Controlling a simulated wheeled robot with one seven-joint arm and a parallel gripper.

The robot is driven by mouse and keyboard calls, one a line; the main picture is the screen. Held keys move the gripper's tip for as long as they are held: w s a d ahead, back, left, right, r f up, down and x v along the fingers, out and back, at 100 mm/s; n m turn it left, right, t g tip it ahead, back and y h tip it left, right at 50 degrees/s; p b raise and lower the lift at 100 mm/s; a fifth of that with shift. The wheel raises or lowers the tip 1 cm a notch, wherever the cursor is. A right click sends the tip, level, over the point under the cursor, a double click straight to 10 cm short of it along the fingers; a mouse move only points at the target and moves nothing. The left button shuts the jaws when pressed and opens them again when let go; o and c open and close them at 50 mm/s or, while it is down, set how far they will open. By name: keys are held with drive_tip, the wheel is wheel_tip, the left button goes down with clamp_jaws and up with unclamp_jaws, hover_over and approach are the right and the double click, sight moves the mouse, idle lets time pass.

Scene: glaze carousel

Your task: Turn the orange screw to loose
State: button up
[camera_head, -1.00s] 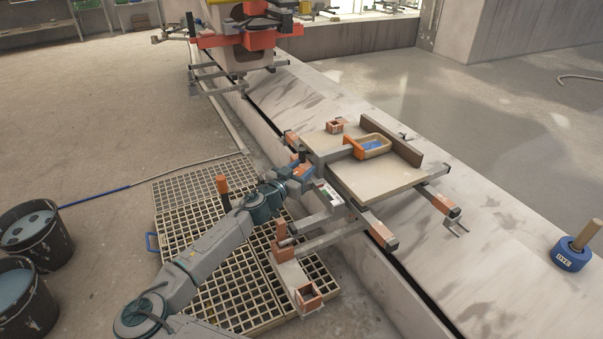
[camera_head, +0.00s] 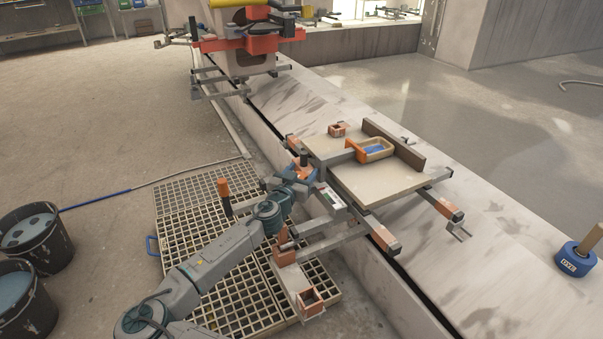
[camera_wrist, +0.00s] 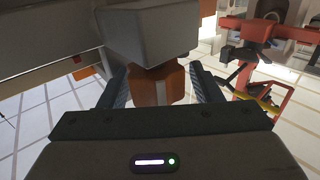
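An orange block-like part, likely the orange screw (camera_wrist: 172,84), shows in the wrist view between my fingers, partly behind a grey block (camera_wrist: 150,35). My gripper (camera_wrist: 158,85) has its two dark fingers apart, one on each side of the orange part. I see no clear contact. In the head view, my gripper (camera_head: 301,171) is at the near left edge of the carousel's beige board (camera_head: 380,188), where orange fittings and grey bars meet. The screw itself is hard to make out there, and its turn position cannot be read.
A low concrete wall (camera_head: 490,255) runs beneath. Buckets (camera_head: 36,235) stand at left.

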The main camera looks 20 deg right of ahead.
drive_tip(key=shift+s+d, duration=0.2)
drive_tip(key=shift+d, duration=0.05)
idle(0.4)
drive_tip(key=shift+r+m+g+h, duration=0.1)
drive_tip(key=shift+m+g+h, duration=0.3)
drive_tip(key=shift+g, duration=0.1)
drive_tip(key=shift+s+d+m+g+h+p, duration=0.1)
drive_tip(key=shift+m+g+h+p, duration=0.5)
drive_tip(key=shift+g, duration=0.25)
drive_tip(key=shift+s+d+m+g+h+p, duration=0.1)
drive_tip(key=shift+m+g+h+p, duration=0.25)
drive_tip(key=shift+m+g, duration=0.45)
drive_tip(key=shift+a+m+g+h+p, duration=0.15)
drive_tip(key=shift+m+g+h+p, duration=0.2)
drive_tip(key=shift+m+g, duration=0.6)
drive_tip(key=shift+a+m+g+h+p, duration=0.1)
drive_tip(key=shift+m+g+h+p, duration=0.25)
drive_tip(key=shift+g, duration=1.05)
drive_tip(key=w+a+m+g+b, duration=0.1)
drive_tip(key=w+a+g+b, duration=0.1)
drive_tip(key=a, duration=2.9)
drive_tip(key=shift+a+f+m, duration=0.2)
drive_tip(key=shift+a+m, duration=0.2)
drive_tip(key=shift+c, duration=0.2)
